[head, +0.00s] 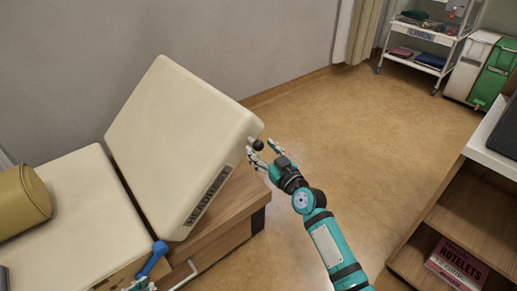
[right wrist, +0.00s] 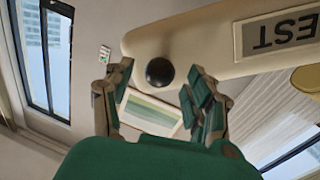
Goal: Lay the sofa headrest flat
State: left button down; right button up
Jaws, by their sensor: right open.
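The sofa headrest (head: 175,145) is a thick cream panel, tilted up steeply from the cream seat (head: 82,200). Its side edge carries a label, partly legible, that ends in "EST" in the right wrist view (right wrist: 285,32). A round black knob (head: 257,144) sticks out of the same edge near the upper corner. My right gripper (head: 264,153) is open at the knob. In the right wrist view the knob (right wrist: 159,71) lies between the spread fingers, with gaps on both sides. A small teal part of my left gripper (head: 141,286) shows at the bottom edge; its fingers are unclear.
A blue lever (head: 153,259) stands by the headrest's lower corner. A tan bolster (head: 22,202) lies on the seat. A wooden shelf (head: 470,205) with a red book stands right; a white trolley (head: 425,38) and bins stand behind. The floor between is clear.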

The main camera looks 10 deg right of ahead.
pick_arm(q)
jog(key=shift+w+d+r+t, duration=0.25)
jog(key=shift+w+r+t, duration=0.15)
jog(key=shift+w+r, duration=0.1)
jog(key=shift+w+d+r+t, duration=0.2)
jog(key=shift+w+r+t, duration=0.2)
jog(key=shift+w+r, duration=0.1)
pick_arm(e)
jog(key=shift+x, duration=1.25)
jog(key=shift+c, duration=0.3)
grip_shut()
